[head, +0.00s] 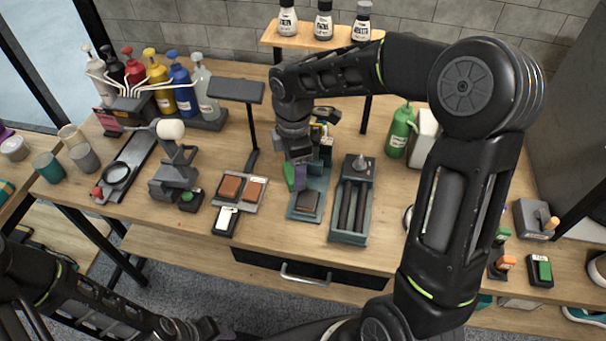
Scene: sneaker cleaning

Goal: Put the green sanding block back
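A green block (289,177), which looks like the green sanding block, is at the tip of my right gripper (297,165). A purple piece (301,178) shows right beside it. The gripper points down and looks shut on the green block, though the fingers are small and partly hidden. Below is a teal tray (294,213) with a dark block (309,201) in its front part; its back part is largely covered by the gripper. The green block appears tilted upright over the tray's left side. My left gripper (207,328) is low at the bottom edge, away from the table; its fingers are unclear.
Left of the tray is a holder with brown blocks (230,187). Right of it is a tray with dark rollers (347,237). Coloured pump bottles (158,80) stand at back left, a green bottle (397,133) at the back. A green-topped black block (541,270) lies far right.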

